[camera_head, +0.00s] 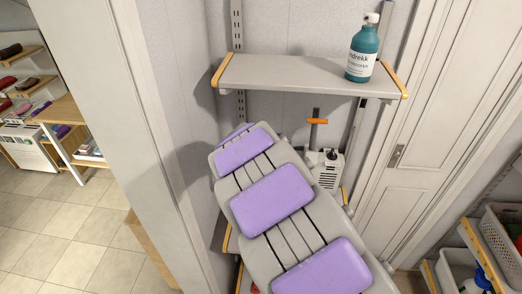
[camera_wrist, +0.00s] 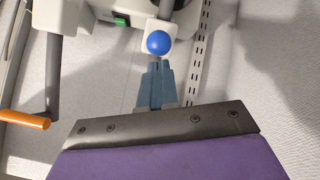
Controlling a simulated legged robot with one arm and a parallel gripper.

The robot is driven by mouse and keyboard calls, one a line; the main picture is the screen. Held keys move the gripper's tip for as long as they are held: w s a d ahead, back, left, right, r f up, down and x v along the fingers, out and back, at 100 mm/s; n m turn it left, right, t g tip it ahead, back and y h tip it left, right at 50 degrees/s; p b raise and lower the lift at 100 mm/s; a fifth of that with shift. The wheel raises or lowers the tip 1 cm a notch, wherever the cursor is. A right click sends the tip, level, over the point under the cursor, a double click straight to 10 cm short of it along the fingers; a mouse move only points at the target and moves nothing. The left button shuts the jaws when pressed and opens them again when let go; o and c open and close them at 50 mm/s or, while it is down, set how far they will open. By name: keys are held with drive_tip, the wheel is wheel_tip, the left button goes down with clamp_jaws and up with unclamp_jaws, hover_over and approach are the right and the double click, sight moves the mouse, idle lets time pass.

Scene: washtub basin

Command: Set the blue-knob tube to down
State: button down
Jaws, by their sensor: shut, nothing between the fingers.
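The blue knob (camera_wrist: 158,42) is a round ball on a small white block in the wrist view. A short grey tube (camera_wrist: 167,10) shows just above that block in the picture. My gripper (camera_wrist: 156,66) is shut and empty. Its blue-grey fingertips are just below the knob in the picture; I cannot tell whether they touch it. In the head view, my purple and grey arm hides the gripper and the knob. The white device (camera_head: 326,168) shows past the arm, below the shelf.
An orange handle (camera_wrist: 26,120) on a grey post is at the left of the wrist view; it also shows in the head view (camera_head: 316,121). A teal bottle (camera_head: 363,50) stands on the grey shelf (camera_head: 290,75) above. A wall edge and a closed door flank the space.

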drive_tip(key=w+a+r+p+v, duration=0.1)
drive_tip(key=r+p+v, duration=0.1)
drive_tip(key=v, duration=1)
drive_tip(key=s+d+f+m+g+h+b, duration=0.1)
drive_tip(key=s+d+f+m+g+b, duration=0.15)
drive_tip(key=s+d, duration=0.8)
drive_tip(key=s+d+f+m+g+h+b, duration=0.1)
drive_tip(key=s+d+f+m+g+b, duration=0.2)
drive_tip(key=s+d, duration=0.7)
drive_tip(key=s+f+g+y, duration=0.1)
drive_tip(key=s+f+g, duration=0.2)
drive_tip(key=s, duration=0.7)
drive_tip(key=s+f+n+g+y+b, duration=0.1)
drive_tip(key=s+f+g+y, duration=0.1)
drive_tip(key=s, duration=0.8)
drive_tip(key=shift+s+d+f+g, duration=0.3)
drive_tip(key=shift+s+f+g, duration=0.15)
drive_tip(key=shift+f, duration=0.15)
drive_tip(key=shift+a, duration=0.2)
drive_tip(key=shift+a, duration=0.25)
